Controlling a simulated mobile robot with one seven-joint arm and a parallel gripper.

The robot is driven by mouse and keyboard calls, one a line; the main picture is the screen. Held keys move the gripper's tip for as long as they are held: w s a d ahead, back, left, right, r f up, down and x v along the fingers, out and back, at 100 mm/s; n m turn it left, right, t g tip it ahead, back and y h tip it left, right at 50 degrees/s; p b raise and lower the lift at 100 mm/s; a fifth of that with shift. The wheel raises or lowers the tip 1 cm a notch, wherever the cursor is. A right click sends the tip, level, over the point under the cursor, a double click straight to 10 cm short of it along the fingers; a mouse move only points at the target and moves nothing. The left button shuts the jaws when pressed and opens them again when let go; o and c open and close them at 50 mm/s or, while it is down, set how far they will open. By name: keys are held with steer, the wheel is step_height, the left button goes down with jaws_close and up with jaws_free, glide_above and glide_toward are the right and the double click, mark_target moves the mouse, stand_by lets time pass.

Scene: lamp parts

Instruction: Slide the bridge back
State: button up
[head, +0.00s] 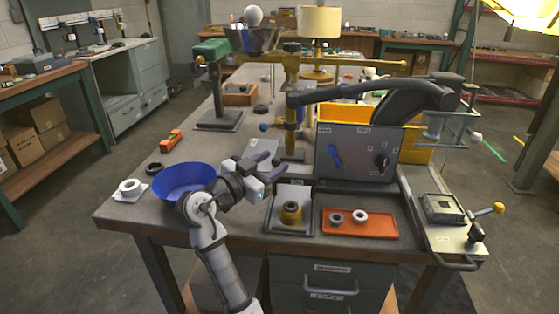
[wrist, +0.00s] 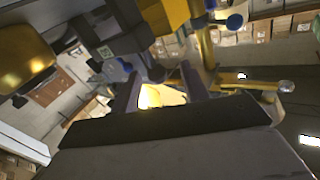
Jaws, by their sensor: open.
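No part is clearly marked as the bridge. The likeliest is the yellow horizontal beam (head: 345,63) on a yellow upright post (head: 291,105), which spans the back of the bench in the head view. A dark grey curved arm (head: 375,90) reaches over the grey panel in front of it. My gripper (head: 268,161) is open and empty above the bench, left of the grey panel and apart from the beam. In the wrist view my gripper (wrist: 163,88) shows two parted fingers. Yellow parts stand beyond them, and I cannot tell which of these is the beam.
A blue bowl (head: 184,182) stands left of my arm. A small stand with a brass part (head: 291,212) and an orange tray (head: 360,223) with two rings lie in front. The grey panel (head: 358,155) and a green-topped stand (head: 215,95) rise from the bench.

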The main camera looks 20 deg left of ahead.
steer(key=b+v, duration=0.1)
steer(key=v, duration=0.8)
steer(key=shift+s, duration=0.35)
steer(key=shift+a, duration=0.1)
